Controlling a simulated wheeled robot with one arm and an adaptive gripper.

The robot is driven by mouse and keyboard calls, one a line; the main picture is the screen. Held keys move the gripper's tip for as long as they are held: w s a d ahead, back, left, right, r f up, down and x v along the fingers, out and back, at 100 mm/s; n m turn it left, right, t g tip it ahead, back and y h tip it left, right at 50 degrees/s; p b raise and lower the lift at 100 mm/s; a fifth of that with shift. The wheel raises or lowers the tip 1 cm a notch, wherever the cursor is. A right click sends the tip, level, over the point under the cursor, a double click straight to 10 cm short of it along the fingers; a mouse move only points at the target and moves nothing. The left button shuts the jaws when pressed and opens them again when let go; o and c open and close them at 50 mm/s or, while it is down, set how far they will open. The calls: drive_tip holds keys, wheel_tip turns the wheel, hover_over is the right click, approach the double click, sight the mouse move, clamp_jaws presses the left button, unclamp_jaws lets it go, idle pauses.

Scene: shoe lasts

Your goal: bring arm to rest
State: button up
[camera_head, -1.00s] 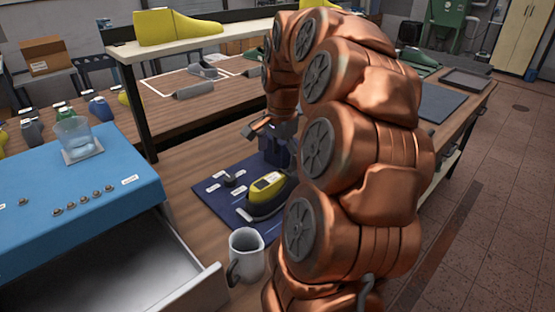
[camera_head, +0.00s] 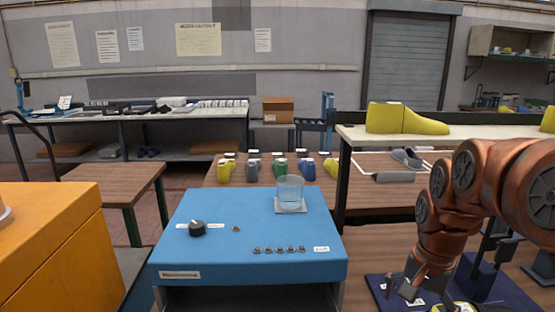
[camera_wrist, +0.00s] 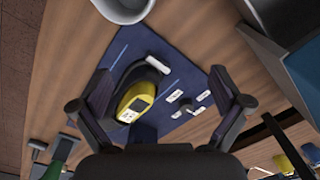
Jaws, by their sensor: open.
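My copper-coloured arm enters at the right of the head view and bends down to my gripper (camera_head: 412,286) above a dark blue mat (camera_head: 515,292). In the wrist view my gripper (camera_wrist: 160,102) has its two dark fingers spread wide, with nothing held between them. Below and between them, a yellow-and-black device (camera_wrist: 138,101) with a pale handle-like end lies on the mat (camera_wrist: 190,72). In the head view only the top of this device shows at the bottom edge.
A blue box (camera_head: 250,240) with a knob (camera_head: 197,228) and a glass (camera_head: 290,192) stands left of my arm. A raised shelf (camera_head: 450,131) bears a yellow shoe last (camera_head: 405,118). A mug (camera_wrist: 125,8) stands near the mat. An orange cabinet (camera_head: 55,245) is at the left.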

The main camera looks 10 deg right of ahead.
drive_tip(key=s+a+f+n+g+p, duration=0.2)
drive_tip(key=s+a+f+n, duration=0.1)
drive_tip(key=s+a+n, duration=0.8)
drive_tip(key=s+a, duration=0.3)
drive_tip(key=s, duration=0.2)
drive_tip(key=shift+a+f+p, duration=0.25)
drive_tip(key=shift+p, duration=0.05)
drive_tip(key=shift+c, duration=0.4)
